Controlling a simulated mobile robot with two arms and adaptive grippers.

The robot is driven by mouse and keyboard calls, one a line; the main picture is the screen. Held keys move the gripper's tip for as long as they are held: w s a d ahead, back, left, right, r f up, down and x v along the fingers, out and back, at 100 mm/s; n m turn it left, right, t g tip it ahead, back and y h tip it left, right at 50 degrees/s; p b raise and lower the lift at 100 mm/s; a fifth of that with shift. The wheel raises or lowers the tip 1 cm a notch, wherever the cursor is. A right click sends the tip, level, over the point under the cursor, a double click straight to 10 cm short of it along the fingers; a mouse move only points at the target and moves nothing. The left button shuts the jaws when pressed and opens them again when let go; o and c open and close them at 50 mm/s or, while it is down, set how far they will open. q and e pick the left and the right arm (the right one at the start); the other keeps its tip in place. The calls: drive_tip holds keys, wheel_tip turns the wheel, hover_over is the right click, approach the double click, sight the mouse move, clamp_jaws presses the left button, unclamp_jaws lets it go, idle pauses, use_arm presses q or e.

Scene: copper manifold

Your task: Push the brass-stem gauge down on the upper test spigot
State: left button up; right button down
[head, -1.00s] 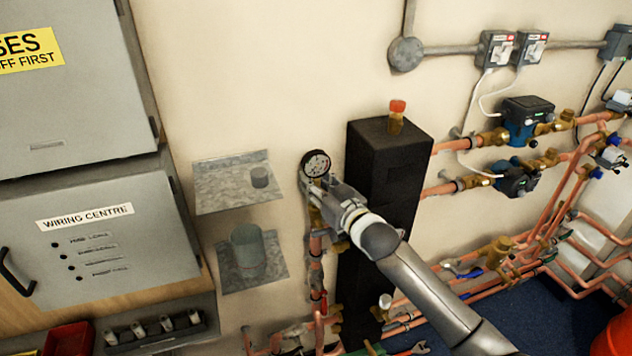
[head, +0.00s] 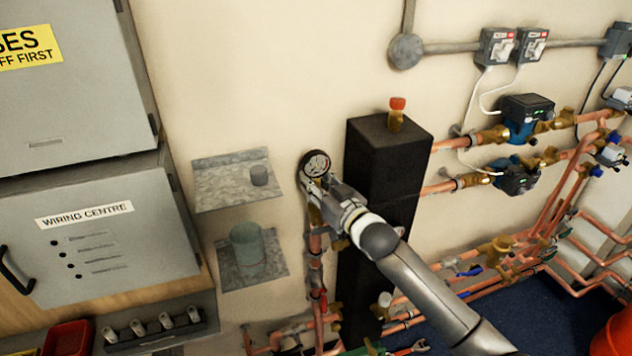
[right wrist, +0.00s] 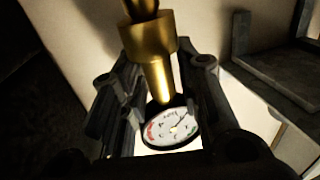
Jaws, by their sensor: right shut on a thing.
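The gauge (head: 315,164) has a round white dial with a dark rim and sits at the top of the vertical pipe left of the black column. In the right wrist view the gauge dial (right wrist: 172,126) shows between my fingers, with its brass stem (right wrist: 158,80) running to a wider brass collar (right wrist: 147,36). My right gripper (head: 318,186) is shut on the gauge, one finger on each side of it; it also shows in the right wrist view (right wrist: 165,95). The upper test spigot is mostly hidden behind my gripper, and I cannot tell how far the stem is seated. My left gripper is out of view.
The tall black column (head: 385,160) stands close right of my gripper. Copper pipes run below and right.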

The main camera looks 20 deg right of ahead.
drive_tip(key=shift+f+b, duration=0.4)
drive_tip(key=shift+f, duration=0.2)
drive_tip(key=c, duration=1.1)
unclamp_jaws()
drive_tip(key=shift+s, duration=0.2)
drive_tip(key=shift+o, duration=0.5)
drive_tip(key=shift+s+d+f, duration=0.1)
drive_tip(key=shift+s+f, duration=0.25)
drive_tip(key=shift+f, duration=0.1)
drive_tip(key=v, duration=1.1)
drive_tip(key=shift+r, duration=0.45)
drive_tip(key=shift+w, duration=0.1)
